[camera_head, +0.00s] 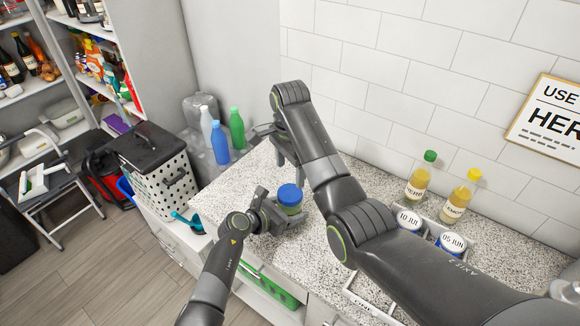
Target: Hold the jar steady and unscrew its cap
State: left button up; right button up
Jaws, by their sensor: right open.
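The jar (290,209) has a greenish body and a blue cap (290,194). It is upright at the counter's left part, with the cap on it. My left gripper (284,212) reaches in from the lower left with its fingers around the jar's body, and looks shut on it. The fingers hide part of the jar. My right gripper (287,160) is open and empty, pointing down above and slightly behind the cap, apart from it. My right arm crosses in front of the wall and counter.
Two yellow bottles, one green-capped (419,180) and one yellow-capped (461,197), stand at the counter's (232,192) back right. Dated lids (409,220) sit in a rack before them.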

aim_at(290, 193)
jog(key=m, duration=1)
jog(key=shift+m, duration=0.4)
jog(key=m, duration=0.2)
jog(key=shift+m, duration=0.4)
jog(key=shift+f, duration=4)
jog(key=shift+c, duration=0.2)
